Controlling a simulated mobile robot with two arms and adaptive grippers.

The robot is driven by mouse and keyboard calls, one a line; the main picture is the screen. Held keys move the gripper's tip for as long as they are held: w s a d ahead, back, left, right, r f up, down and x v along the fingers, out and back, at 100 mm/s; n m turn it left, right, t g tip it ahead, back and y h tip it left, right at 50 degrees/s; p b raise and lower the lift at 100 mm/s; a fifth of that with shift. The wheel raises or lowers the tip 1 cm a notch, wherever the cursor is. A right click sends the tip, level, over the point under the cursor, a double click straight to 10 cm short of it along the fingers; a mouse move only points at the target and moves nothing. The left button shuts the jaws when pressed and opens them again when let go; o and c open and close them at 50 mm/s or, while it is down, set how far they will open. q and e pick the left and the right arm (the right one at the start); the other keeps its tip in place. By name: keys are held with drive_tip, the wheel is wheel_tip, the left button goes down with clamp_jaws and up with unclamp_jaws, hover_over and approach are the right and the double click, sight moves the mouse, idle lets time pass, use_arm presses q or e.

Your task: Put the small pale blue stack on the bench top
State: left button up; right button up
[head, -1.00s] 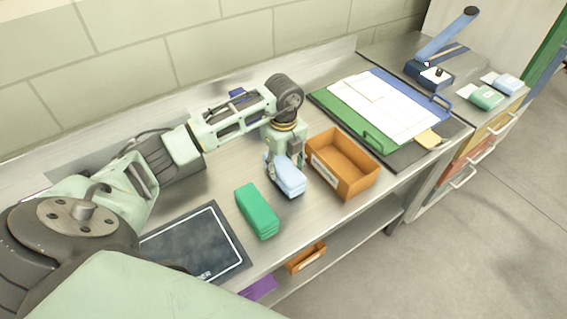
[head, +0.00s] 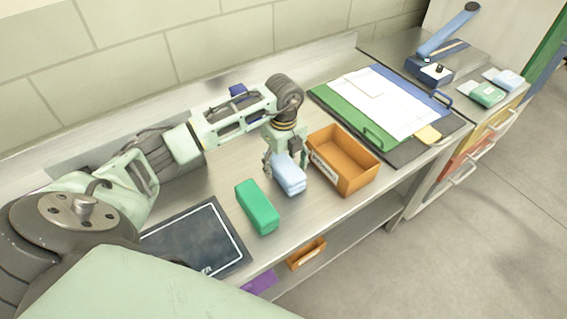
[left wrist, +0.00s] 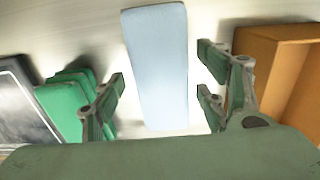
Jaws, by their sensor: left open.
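The small pale blue stack (head: 289,176) lies on the steel bench top (head: 318,212), between the green stack and the orange bin. It also shows in the left wrist view (left wrist: 158,60). My left gripper (head: 284,164) is just above it, pointing down. In the left wrist view, its open fingers (left wrist: 160,88) are on either side of the pale blue stack, with a gap on both sides. My right gripper is not in view.
A green stack (head: 257,207) lies to the left, beside a dark mat (head: 196,242). An open orange bin (head: 343,160) stands close on the right. Binders and papers (head: 385,105) lie farther right. The bench's front strip is clear.

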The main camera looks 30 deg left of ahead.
sight(284, 163)
use_arm(q)
wheel_tip(284, 163, up, 12)
drive_tip(key=b, duration=0.3)
drive_tip(key=shift+r+b, duration=0.15)
drive_tip(key=shift+b, duration=0.2)
